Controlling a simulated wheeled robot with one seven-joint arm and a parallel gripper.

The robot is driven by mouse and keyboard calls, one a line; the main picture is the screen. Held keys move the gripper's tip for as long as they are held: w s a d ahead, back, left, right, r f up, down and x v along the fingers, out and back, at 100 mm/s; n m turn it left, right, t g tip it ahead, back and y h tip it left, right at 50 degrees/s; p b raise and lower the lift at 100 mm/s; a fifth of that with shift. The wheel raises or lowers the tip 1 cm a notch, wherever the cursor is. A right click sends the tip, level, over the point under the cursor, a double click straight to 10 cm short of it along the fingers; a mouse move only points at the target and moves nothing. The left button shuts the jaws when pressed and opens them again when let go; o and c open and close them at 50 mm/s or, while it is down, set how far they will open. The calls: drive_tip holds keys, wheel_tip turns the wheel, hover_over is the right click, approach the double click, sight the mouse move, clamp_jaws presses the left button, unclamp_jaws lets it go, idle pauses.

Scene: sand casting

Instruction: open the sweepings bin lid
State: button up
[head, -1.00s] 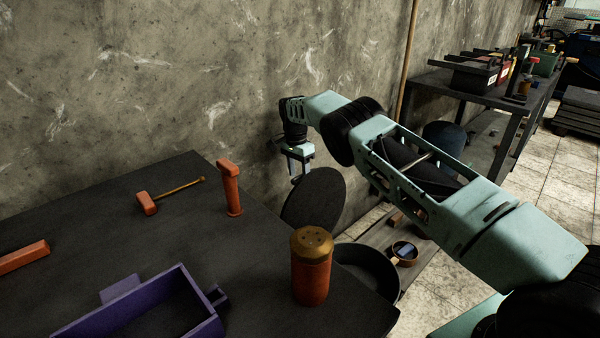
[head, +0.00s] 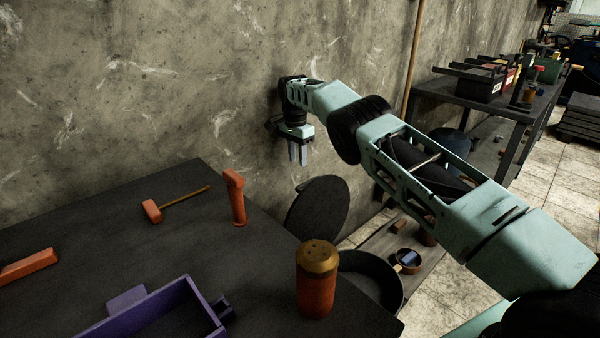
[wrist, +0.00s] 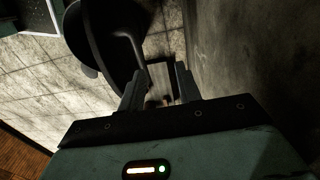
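The sweepings bin (head: 391,292) is a dark round tub on the floor beyond the table's right edge, partly hidden by the table and a shaker. Its dark round lid (head: 318,212) stands steeply raised at the bin's wall side, open. My gripper (head: 298,164) hangs above and slightly left of the lid's top edge, fingers down, apart from the lid. In the wrist view my gripper (wrist: 158,84) has its two fingers apart with nothing held between them. Dark round shapes of the bin and lid show beyond the fingers there; which is which is hard to tell.
The concrete wall (head: 200,90) is close behind my gripper. A second bench (head: 520,110) stands at right.

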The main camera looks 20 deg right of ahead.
drive_tip(key=shift+d+r+p, duration=0.15)
drive_tip(key=shift+r+p, duration=1.6)
